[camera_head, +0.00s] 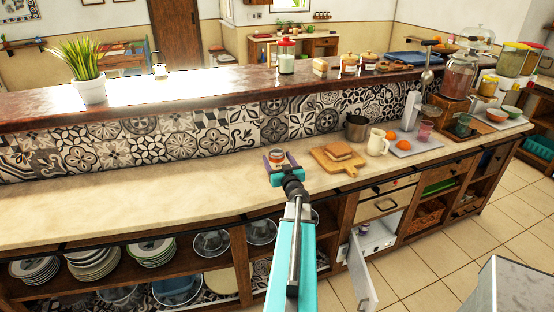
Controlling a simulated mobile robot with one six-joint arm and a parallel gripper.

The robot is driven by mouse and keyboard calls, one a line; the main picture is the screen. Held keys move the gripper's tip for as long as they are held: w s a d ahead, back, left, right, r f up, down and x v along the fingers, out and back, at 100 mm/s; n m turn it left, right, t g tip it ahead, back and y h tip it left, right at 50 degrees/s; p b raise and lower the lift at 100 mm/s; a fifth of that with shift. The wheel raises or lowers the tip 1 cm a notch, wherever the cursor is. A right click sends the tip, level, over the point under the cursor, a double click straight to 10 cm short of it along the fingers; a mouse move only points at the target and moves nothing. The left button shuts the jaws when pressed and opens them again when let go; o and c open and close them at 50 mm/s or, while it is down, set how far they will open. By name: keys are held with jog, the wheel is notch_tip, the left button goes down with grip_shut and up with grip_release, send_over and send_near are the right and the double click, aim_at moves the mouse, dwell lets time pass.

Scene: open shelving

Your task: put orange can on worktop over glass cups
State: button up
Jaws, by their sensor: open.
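A small can (277,156) with an orange-red band stands on the pale worktop (130,200). My gripper (277,160) reaches over the worktop's front edge, with its open fingers on either side of the can. Whether the fingers touch the can cannot be told. Clear glass vessels (262,232) sit on the open shelf below this part of the worktop, more of them showing to the left (211,243). My arm hides part of the shelving.
A cutting board (322,160) with bread lies right of my gripper, near a metal pot (356,127) and a white jug (377,142). The worktop to the left is bare. A tiled backsplash (200,135) rises behind. A cabinet door (361,273) hangs open below.

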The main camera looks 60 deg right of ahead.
jog(key=b+v, duration=0.1)
jog(key=v, duration=0.6)
jog(key=shift+s+a+r+p, duration=0.2)
jog(key=shift+s+a+p, duration=0.2)
jog(key=shift+s+p, duration=0.15)
jog(key=shift+p+v, duration=0.65)
jog(key=shift+v, duration=0.3)
jog(key=shift+f, duration=0.2)
